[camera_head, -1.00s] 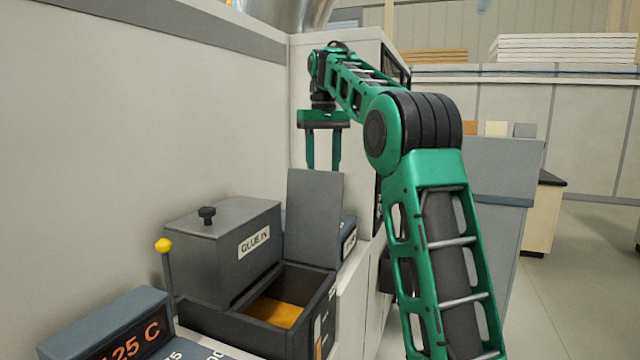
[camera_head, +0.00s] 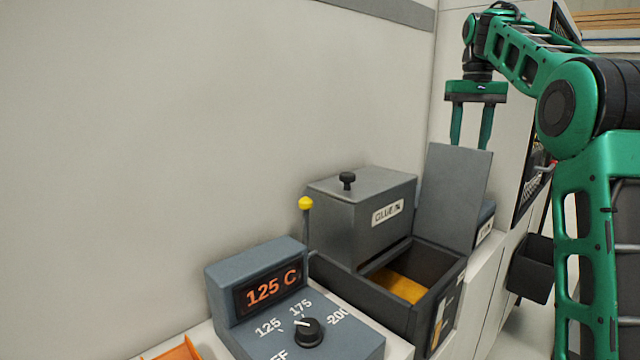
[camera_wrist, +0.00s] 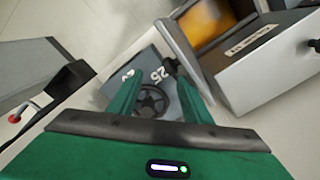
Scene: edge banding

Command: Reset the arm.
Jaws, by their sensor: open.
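My arm is green and black and stands at the right of the head view. It reaches up and back, then bends down at the wrist. My gripper (camera_head: 471,138) hangs with its fingers pointing down, behind the raised grey lid (camera_head: 452,200). Its two green fingers are apart with nothing between them. The wrist view also shows my gripper (camera_wrist: 160,82), fingers spread, with a dark handwheel (camera_wrist: 150,101) seen between them.
An open dark bin (camera_head: 449,290) with yellow contents stands before a grey box (camera_head: 345,215) labelled as glue. At its left is a control panel (camera_head: 268,325) with a knob and a 125 C display. A yellow-tipped lever (camera_head: 306,204) stands between. A pale wall (camera_head: 180,120) runs behind.

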